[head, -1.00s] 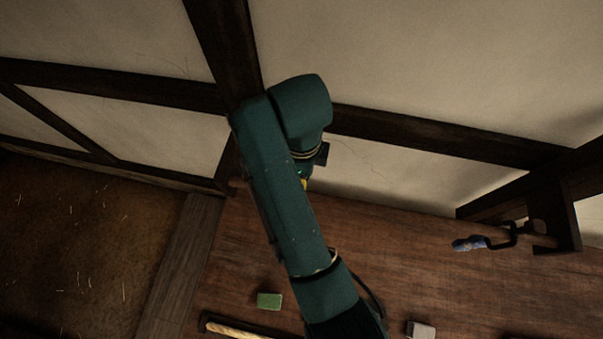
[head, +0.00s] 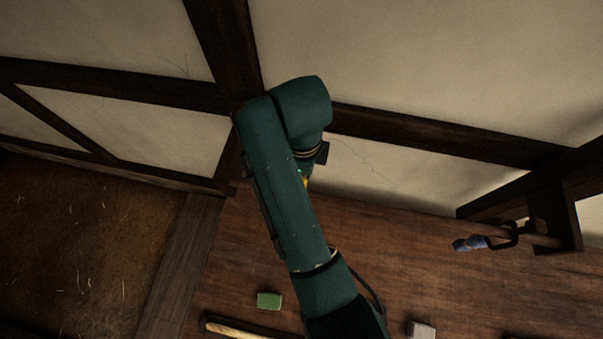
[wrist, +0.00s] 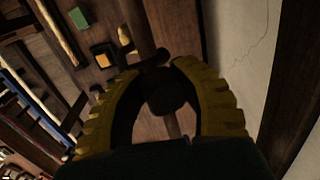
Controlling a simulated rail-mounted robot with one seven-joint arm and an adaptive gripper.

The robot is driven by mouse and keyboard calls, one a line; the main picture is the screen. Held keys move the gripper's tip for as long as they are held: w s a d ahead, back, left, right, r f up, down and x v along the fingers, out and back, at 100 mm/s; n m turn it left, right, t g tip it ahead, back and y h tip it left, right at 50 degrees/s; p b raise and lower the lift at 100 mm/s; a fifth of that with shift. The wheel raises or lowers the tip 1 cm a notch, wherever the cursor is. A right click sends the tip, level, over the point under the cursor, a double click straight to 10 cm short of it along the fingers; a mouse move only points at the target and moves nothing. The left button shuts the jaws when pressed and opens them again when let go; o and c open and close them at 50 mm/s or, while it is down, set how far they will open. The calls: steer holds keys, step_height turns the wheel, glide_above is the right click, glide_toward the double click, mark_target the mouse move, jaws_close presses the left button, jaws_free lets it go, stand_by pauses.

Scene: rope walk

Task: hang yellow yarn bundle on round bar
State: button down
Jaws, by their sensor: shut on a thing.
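In the head view only a sliver of yellow (head: 305,182) shows beside my arm. A dark round bar (wrist: 139,22) runs from the top of the wrist view toward the gap between the yellow lengths. I cannot tell whether the bundle is around the bar or only in line with it.
A pale wall (head: 420,75) with dark beams (head: 440,137) stands close behind my gripper. On the wooden surface lie a green block (head: 269,300), a light block (head: 421,330) and a wooden handle (head: 235,331). A blue-ended item (head: 468,243) projects near the right post.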

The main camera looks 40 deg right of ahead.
steer(key=shift+f, duration=0.95)
